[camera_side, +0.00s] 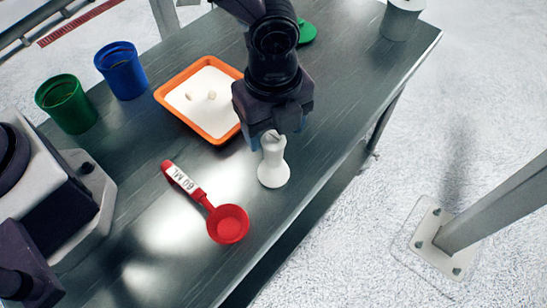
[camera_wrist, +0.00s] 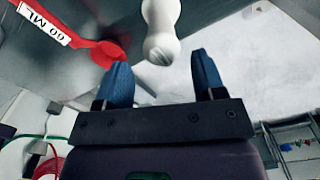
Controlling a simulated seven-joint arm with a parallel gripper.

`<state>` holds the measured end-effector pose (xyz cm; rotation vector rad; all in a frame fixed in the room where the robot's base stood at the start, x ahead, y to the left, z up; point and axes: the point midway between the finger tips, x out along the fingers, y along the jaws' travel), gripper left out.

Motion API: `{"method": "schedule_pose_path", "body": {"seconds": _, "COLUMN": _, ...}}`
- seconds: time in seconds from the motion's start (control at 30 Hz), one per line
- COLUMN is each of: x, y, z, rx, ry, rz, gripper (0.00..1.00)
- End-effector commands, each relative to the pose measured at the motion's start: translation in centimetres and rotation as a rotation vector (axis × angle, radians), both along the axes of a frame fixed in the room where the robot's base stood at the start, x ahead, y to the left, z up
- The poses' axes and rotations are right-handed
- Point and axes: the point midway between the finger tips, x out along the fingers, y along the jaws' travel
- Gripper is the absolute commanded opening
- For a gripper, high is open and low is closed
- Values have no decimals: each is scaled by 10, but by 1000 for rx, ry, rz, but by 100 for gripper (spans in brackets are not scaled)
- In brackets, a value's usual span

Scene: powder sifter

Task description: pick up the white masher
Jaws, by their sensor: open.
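The white masher (camera_side: 273,165) stands upright on the dark table near its front edge, with its wide base down. My gripper (camera_side: 275,142) is right at the top of the masher in the side view, with its fingers pointing down. In the wrist view the masher (camera_wrist: 161,30) lies ahead of the two blue fingertips (camera_wrist: 158,72), roughly midway between their lines. The fingers are spread wide and hold nothing. In the side view the fingertips are partly hidden by the gripper body, so I cannot tell whether they flank the masher's top.
A red measuring scoop (camera_side: 227,223) lies left of the masher. An orange tray (camera_side: 165,97) of white powder is behind it. Green (camera_side: 66,104) and blue (camera_side: 121,70) cups stand at the left. A grey cup (camera_side: 401,18) and a green item (camera_side: 307,32) are farther back.

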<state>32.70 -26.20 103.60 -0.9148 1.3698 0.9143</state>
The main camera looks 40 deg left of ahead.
Motion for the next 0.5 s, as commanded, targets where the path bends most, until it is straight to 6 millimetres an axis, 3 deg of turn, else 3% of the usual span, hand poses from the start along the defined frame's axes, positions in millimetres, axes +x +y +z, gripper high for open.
{"method": "schedule_pose_path", "body": {"seconds": 0.33, "x": 2, "y": 2, "z": -42, "rx": 1, "ry": 3, "rz": 1, "gripper": 63}}
{"method": "schedule_pose_path", "body": {"seconds": 0.5, "x": 3, "y": 2, "z": -54, "rx": -1, "ry": -1, "rz": 2, "gripper": 63}}
